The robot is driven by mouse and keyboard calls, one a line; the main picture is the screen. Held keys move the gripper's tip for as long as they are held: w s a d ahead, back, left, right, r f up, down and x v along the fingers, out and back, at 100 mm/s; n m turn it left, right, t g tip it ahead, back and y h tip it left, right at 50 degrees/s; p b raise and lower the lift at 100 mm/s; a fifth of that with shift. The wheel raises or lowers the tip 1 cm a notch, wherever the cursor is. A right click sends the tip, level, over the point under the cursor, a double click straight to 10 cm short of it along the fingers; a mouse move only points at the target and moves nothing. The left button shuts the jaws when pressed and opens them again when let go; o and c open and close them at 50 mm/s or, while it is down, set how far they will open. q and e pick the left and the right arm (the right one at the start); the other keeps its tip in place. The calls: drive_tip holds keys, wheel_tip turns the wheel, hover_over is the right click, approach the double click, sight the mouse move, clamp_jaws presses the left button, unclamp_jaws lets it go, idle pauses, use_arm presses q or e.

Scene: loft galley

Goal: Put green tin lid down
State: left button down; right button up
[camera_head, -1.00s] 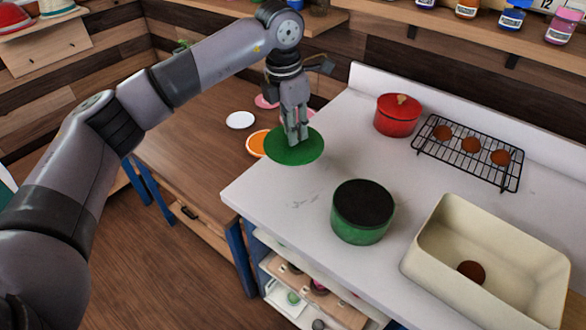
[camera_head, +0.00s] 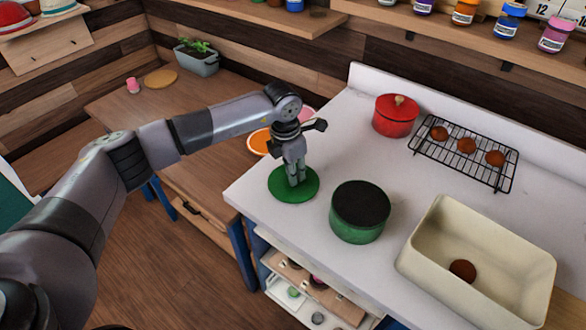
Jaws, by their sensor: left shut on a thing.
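The green tin lid (camera_head: 280,186) is a flat green disc at the left end of the white counter, low over it or touching it; I cannot tell which. My left gripper (camera_head: 297,180) points down and is shut on the lid's middle, covering the part it holds. The green tin (camera_head: 358,222) stands upright on the counter to the right of the lid, its dark top uncovered. My right gripper is not in view.
A red lidded pot (camera_head: 396,117) and a black wire rack (camera_head: 478,178) with brown round items stand at the back. A cream basin (camera_head: 435,268) with a brown ball (camera_head: 462,271) sits at the right front. Bare counter (camera_head: 300,222) lies before the lid.

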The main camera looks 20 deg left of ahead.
sight(288, 183)
use_arm(q)
drive_tip(key=shift+f, duration=0.2)
drive_tip(key=c, duration=1.4)
unclamp_jaws()
drive_tip(key=shift+c, duration=0.2)
drive_tip(key=shift+r, duration=0.1)
drive_tip(key=shift+r, duration=0.1)
drive_tip(key=shift+r, duration=0.2)
wheel_tip(288, 183, up, 12)
drive_tip(key=s+b, duration=0.1)
drive_tip(key=b, duration=0.2)
drive_tip(key=shift+a+f, duration=0.2)
drive_tip(key=shift+a, duration=0.25)
drive_tip(key=shift+s, duration=0.1)
